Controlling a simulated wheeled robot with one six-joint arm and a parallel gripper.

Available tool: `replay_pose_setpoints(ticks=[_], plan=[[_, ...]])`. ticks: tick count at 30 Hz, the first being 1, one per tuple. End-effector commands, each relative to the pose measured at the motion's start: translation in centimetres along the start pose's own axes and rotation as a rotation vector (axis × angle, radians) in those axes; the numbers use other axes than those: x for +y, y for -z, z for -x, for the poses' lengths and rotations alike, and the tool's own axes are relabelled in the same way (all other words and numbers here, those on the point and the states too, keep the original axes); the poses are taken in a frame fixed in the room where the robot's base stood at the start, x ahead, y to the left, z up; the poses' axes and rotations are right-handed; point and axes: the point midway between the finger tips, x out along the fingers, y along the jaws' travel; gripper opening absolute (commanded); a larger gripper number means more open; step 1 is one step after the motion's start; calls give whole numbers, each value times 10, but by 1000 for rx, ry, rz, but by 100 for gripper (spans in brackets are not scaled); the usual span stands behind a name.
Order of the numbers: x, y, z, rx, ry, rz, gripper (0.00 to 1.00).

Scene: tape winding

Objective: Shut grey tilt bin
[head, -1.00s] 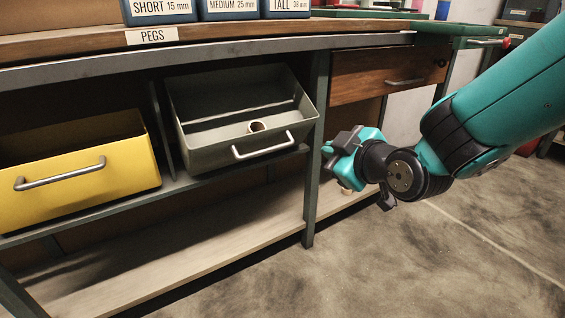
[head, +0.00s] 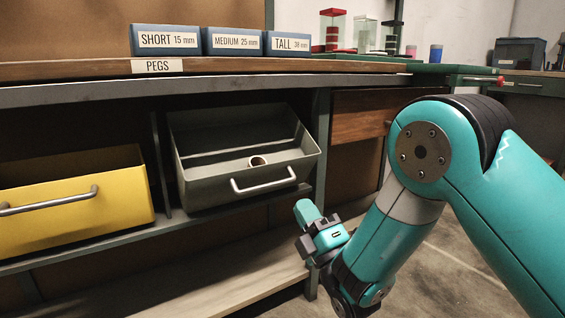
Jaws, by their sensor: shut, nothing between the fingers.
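The grey tilt bin (head: 215,181) sits on the shelf under the workbench, tilted open toward me. A metal bar handle (head: 263,187) is on its front, and a small round tan piece (head: 258,161) lies inside. My gripper (head: 303,240) is below and to the right of the bin's handle, apart from it and in front of the bench leg. Its fingers are shut and I see nothing held. Part of the gripper is hidden by its own wrist.
A yellow bin (head: 90,222) with a handle stands left of the grey bin. A wooden drawer (head: 350,122) is to its right. Blue labelled peg boxes (head: 232,42) stand on the bench top (head: 60,72). A lower shelf (head: 215,285) runs below.

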Motion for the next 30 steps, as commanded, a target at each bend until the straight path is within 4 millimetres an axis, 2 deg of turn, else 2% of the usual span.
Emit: replay_pose_setpoints(ticks=[9, 15, 20, 30], plan=[[-3, 0, -66, 0, -8, 0, 0], [0, 1, -94, 0, -4, 0, 0], [0, 0, -102, -2, -3, -3, 0], [-1, 0, -102, -2, -2, -2, 0]])
